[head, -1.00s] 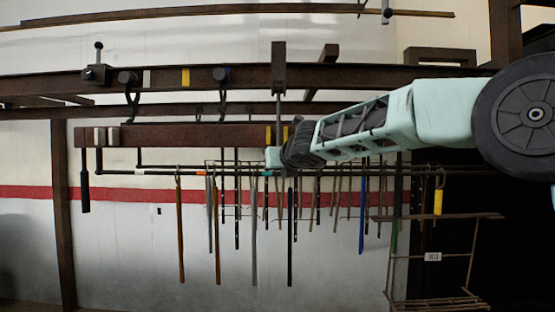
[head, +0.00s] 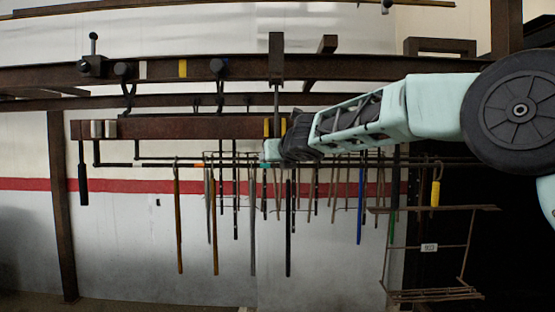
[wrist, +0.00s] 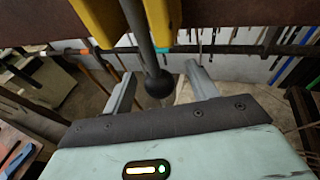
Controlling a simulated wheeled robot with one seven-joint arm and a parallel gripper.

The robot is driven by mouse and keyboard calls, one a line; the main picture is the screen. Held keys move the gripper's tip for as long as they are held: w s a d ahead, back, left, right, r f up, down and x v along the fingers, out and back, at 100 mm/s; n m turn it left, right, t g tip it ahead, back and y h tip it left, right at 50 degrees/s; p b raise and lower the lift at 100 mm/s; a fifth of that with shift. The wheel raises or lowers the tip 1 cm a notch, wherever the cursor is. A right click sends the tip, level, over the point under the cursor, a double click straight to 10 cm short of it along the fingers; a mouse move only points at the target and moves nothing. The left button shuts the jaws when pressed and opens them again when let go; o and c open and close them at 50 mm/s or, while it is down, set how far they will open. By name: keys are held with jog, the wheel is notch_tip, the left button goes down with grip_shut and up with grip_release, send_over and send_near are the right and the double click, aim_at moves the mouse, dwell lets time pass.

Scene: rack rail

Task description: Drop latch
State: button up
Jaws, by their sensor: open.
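A grey vertical rod (head: 276,100), which looks like the drop latch, hangs from a dark block (head: 276,55) on the upper beam. It passes down between yellow plates (head: 267,127) on the lower beam. In the wrist view the rod (wrist: 137,25) ends in a black ball knob (wrist: 158,84) below the yellow plates (wrist: 97,18). My gripper (wrist: 160,74) is open, with one finger on each side of the knob and gaps visible on both sides. In the head view my gripper (head: 270,151) is just under the lower beam, and its wrist hides the knob.
The brown lower beam (head: 180,128) hangs from hooks (head: 127,90) under the upper beam (head: 350,72). A thin rail with several hanging rods (head: 179,220) lies behind and below my gripper. A lever with a ball top (head: 93,50) stands at the left. A wire rack (head: 430,209) is at the right.

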jog(key=s+b, duration=0.3)
jog(key=s, duration=0.3)
jog(key=shift+a, duration=0.15)
jog(key=shift+s, duration=0.1)
